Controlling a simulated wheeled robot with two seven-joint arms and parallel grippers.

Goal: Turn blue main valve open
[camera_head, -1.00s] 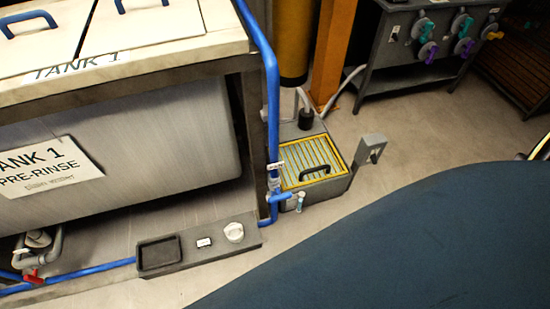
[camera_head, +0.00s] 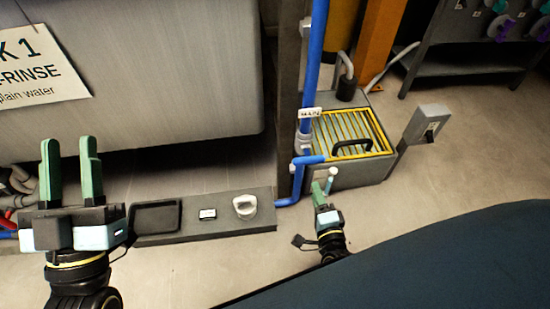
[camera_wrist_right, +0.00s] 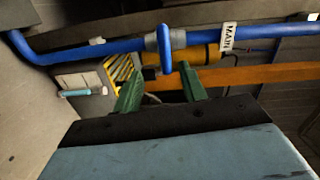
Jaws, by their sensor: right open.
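The blue main valve lever (camera_head: 308,160) sits low on the upright blue pipe (camera_head: 316,60), below a white MAIN tag (camera_head: 310,113). In the right wrist view the lever (camera_wrist_right: 165,50) stands across the blue pipe (camera_wrist_right: 90,50), with the tag (camera_wrist_right: 228,37) beside it. My right gripper (camera_head: 322,182) is just below and right of the lever in the head view. In the wrist view its green fingers (camera_wrist_right: 158,82) are apart, with the lever beyond the gap, seemingly untouched. My left gripper (camera_head: 69,145) is open and empty at the far left, before the tank.
A grey box with a yellow grating (camera_head: 350,130) and black handle stands behind the valve. A low ledge (camera_head: 225,215) with a white knob (camera_head: 245,206) lies left of it. A grey post (camera_head: 425,125) stands right. Tank 1 (camera_head: 180,70) is at upper left.

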